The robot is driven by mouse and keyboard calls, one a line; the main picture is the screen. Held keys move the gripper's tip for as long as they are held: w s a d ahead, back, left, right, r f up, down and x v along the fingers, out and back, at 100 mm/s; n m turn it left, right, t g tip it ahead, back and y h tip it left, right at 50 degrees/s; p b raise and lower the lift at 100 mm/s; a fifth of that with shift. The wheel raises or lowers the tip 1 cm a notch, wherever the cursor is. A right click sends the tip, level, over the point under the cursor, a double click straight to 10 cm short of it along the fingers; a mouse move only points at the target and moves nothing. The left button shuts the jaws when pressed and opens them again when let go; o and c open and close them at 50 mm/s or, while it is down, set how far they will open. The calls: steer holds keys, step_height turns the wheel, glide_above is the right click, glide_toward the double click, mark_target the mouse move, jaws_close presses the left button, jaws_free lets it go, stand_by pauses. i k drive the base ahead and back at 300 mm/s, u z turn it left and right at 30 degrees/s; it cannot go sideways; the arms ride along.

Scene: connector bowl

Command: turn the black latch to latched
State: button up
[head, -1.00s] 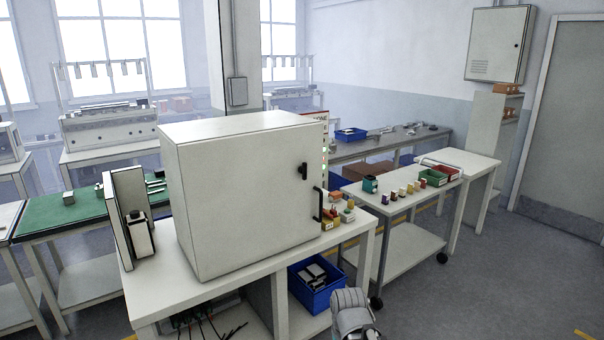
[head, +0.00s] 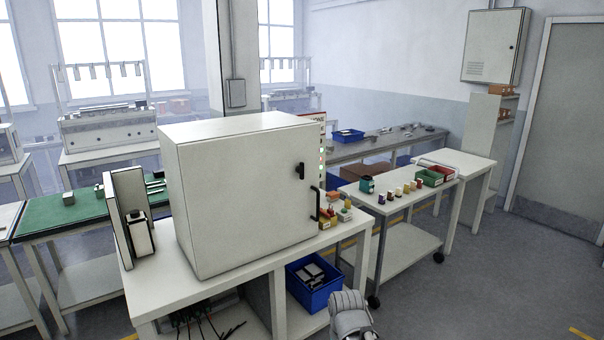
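The black latch (head: 300,171) is a small dark piece near the right edge of the front door of a large white cabinet (head: 235,205). Its longer part looks roughly upright; the exact angle is too small to tell. A black bar handle (head: 315,203) sits below it on the same door. The door looks closed. Part of my arm shows at the bottom edge, below and to the right of the cabinet, apart from the latch. My gripper's fingers are not visible.
The cabinet stands on a white bench (head: 150,290). Small coloured parts (head: 338,216) lie on the bench right of it. A blue bin (head: 313,284) sits on the lower shelf. A wheeled cart (head: 400,197) stands to the right. Floor (head: 480,290) at the lower right is clear.

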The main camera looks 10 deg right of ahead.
mark_target(300, 169)
steer(key=k, duration=1.25)
steer(key=u, duration=0.45)
steer(key=i, duration=2.25)
steer(key=z, duration=0.7)
